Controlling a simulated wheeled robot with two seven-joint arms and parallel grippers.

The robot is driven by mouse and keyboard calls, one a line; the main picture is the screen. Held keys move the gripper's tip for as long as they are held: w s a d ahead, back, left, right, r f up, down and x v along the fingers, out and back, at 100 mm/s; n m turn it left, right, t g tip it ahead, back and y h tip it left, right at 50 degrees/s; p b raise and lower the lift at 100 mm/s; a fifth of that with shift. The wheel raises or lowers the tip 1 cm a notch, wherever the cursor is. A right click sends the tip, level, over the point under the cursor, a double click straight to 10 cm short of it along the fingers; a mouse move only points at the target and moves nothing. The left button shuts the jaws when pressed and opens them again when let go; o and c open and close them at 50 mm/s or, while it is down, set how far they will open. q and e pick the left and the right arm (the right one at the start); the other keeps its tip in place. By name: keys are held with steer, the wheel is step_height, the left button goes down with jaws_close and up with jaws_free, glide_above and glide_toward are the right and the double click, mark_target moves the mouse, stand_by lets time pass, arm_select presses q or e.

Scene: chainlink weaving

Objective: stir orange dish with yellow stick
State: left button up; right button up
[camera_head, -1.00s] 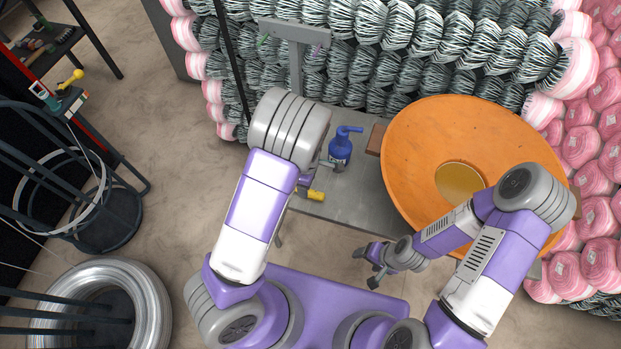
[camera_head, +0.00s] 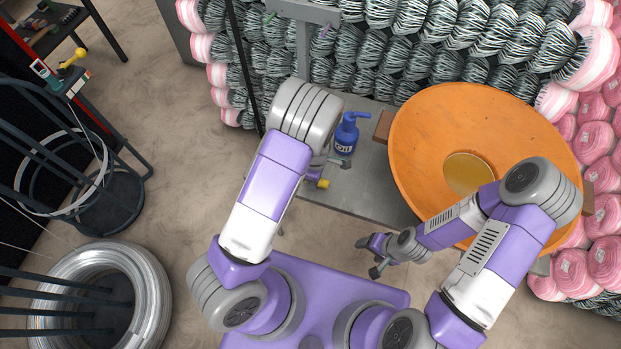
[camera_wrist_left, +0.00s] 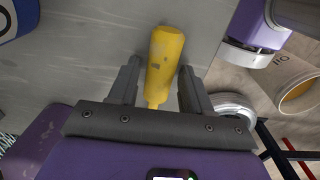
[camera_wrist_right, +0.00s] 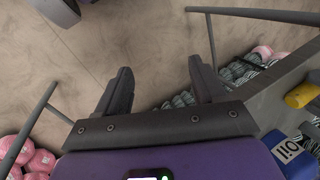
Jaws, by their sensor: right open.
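The orange dish (camera_head: 430,130) is large, round and shallow, on the right of the grey table, with a golden disc (camera_head: 468,173) in it. The yellow stick (camera_head: 323,183) lies by the table's front edge, mostly hidden by my left arm. In the left wrist view the stick (camera_wrist_left: 165,60) lies between the fingers of my left gripper (camera_wrist_left: 160,85). A narrow gap shows beside the left finger; whether the fingers press on it is unclear. My right gripper (camera_head: 371,257) is open and empty, in front of the table and left of the dish. Its fingers (camera_wrist_right: 162,85) show spread over the floor.
A blue oil bottle (camera_head: 346,136) stands on the table (camera_head: 360,190) between the stick and the dish. A brown block (camera_head: 383,126) is against the dish's left side. Striped and pink yarn rolls (camera_head: 600,160) are stacked behind and to the right. A wire coil (camera_head: 150,300) is at the lower left.

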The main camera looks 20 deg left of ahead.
arm_select(q)
jaws_close()
step_height(320, 180, up, 10)
steer(key=p, duration=0.3)
steer(key=shift+c, duration=1.8)
jaws_free()
jaws_close()
